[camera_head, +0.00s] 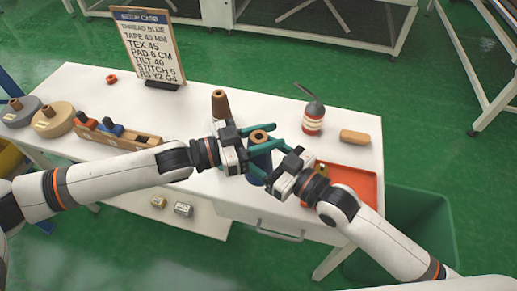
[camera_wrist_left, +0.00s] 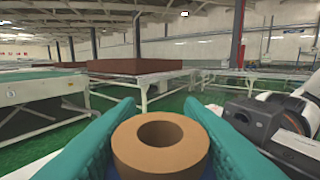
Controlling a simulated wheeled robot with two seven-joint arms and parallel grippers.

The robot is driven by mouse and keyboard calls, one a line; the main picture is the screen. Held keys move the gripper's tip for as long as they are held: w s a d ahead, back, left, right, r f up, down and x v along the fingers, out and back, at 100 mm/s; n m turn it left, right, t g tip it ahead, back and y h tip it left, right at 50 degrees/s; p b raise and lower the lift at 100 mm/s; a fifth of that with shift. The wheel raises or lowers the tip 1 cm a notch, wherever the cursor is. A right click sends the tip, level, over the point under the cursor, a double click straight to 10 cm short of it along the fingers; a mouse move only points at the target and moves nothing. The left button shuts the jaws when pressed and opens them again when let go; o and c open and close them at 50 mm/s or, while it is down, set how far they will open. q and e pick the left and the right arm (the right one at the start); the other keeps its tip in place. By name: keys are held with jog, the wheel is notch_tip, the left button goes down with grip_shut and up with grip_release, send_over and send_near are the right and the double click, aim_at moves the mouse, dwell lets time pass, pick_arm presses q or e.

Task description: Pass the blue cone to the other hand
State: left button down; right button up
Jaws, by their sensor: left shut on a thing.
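The blue cone (camera_head: 262,159) stands upright above the table front, a tan ring showing at its top. My left gripper (camera_head: 262,138) is shut on its upper part. The ring of the blue cone (camera_wrist_left: 160,147) also shows between the teal fingers in the left wrist view. My right gripper (camera_head: 264,157) comes from the lower right, its fingers spread on either side of the cone below the left fingers. It looks open; any contact is hidden. Its dark body shows at the right of the left wrist view.
A brown cone (camera_head: 220,104) stands behind my left gripper. A wooden rack (camera_head: 118,138) and a setup card (camera_head: 148,47) are at left. A green bin (camera_head: 420,225) stands beside the table.

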jog(key=shift+w+a, duration=0.3)
jog(key=shift+a, duration=0.05)
pick_arm(q)
jog(key=shift+r, duration=0.1)
pick_arm(e)
jog(key=c, duration=1.2)
pick_arm(q)
jog(key=c, duration=0.9)
grip_release()
pick_arm(e)
jog(key=shift+r, duration=0.1)
